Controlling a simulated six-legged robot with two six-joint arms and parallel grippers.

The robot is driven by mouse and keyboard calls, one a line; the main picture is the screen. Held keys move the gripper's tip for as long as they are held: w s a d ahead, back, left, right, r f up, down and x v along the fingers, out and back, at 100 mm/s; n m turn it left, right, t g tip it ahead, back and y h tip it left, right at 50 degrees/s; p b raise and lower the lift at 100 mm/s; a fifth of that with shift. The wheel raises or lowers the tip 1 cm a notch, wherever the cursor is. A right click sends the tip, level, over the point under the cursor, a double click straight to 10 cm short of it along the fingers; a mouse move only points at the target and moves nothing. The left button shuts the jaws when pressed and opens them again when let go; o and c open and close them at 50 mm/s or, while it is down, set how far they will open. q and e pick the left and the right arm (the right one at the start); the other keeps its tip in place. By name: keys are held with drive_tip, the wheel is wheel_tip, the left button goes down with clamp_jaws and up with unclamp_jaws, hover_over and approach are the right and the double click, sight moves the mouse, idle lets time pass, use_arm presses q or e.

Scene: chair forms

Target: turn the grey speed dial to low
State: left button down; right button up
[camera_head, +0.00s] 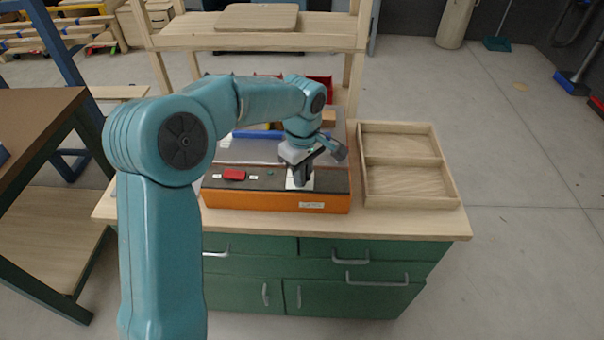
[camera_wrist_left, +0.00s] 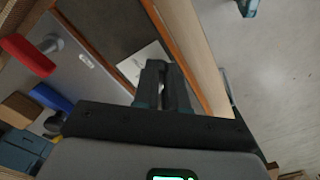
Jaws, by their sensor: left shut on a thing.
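The machine with an orange front (camera_head: 275,201) and a dark top panel stands on the wooden bench top. My left gripper (camera_head: 303,182) reaches down onto a white plate (camera_head: 292,184) at the right end of that panel. The plate also shows in the left wrist view (camera_wrist_left: 150,57), just beyond the fingers (camera_wrist_left: 161,72). The fingers are close together, shut on the grey speed dial, which they hide almost wholly. I cannot read where the dial points. A red switch (camera_head: 234,174) sits on the panel's left part. My right gripper is not in view.
A two-compartment wooden tray (camera_head: 452,190) stands empty right of the machine. A blue bar (camera_head: 254,134) and a red bin (camera_head: 320,86) lie behind it. A wooden shelf (camera_head: 180,40) rises at the back. Green drawers (camera_head: 370,255) are below the bench top.

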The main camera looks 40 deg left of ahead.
use_arm(q)
drive_tip(key=shift+w+a+r+n, duration=0.1)
drive_tip(key=shift+w+r+n, duration=0.05)
drive_tip(key=shift+n, duration=0.25)
drive_tip(key=c, duration=1.2)
unclamp_jaws()
wheel_tip(320, 180, up, 16)
drive_tip(key=shift+r+p, duration=0.1)
drive_tip(key=shift+p, duration=0.9)
drive_tip(key=shift+s, duration=0.25)
